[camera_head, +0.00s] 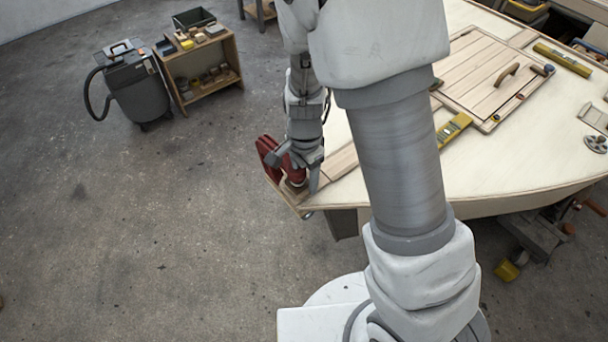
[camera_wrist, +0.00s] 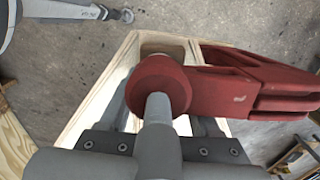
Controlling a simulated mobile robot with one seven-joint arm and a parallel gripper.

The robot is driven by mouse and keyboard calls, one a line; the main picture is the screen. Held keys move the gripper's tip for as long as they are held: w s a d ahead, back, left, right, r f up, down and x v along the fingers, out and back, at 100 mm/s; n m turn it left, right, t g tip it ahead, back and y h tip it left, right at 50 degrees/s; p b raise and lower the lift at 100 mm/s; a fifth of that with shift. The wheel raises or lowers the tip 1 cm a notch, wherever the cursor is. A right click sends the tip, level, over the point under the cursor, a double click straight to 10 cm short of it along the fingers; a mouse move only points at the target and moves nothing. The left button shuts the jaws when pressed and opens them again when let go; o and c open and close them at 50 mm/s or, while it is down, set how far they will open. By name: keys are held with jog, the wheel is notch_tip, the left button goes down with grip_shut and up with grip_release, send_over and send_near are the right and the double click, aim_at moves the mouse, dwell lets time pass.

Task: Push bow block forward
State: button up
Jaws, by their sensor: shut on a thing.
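The bow block (camera_head: 294,188) is a small brown wooden piece at the pointed tip of the plywood hull (camera_head: 400,185). In the wrist view, its brown wood (camera_wrist: 165,49) shows beyond a red round part, within pale plywood edges. My gripper (camera_head: 302,184) points down at the hull tip, with its fingers around the block. It is shut on what appears to be this block; the fingertips are largely hidden in the wrist view. A red clamp-like tool (camera_head: 267,150) sits right against my gripper. In the wrist view, the red tool (camera_wrist: 240,88) has a grey rod and covers most of the block.
A framed hatch panel (camera_head: 480,75) with a handle lies on the deck. A yellow level (camera_head: 453,129) lies beside it. A grey vacuum (camera_head: 140,90) and a low shelf (camera_head: 205,70) stand on the floor at the back left. Floor left of the tip is clear.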

jog(key=shift+a, duration=0.1)
jog(key=o, duration=1.4)
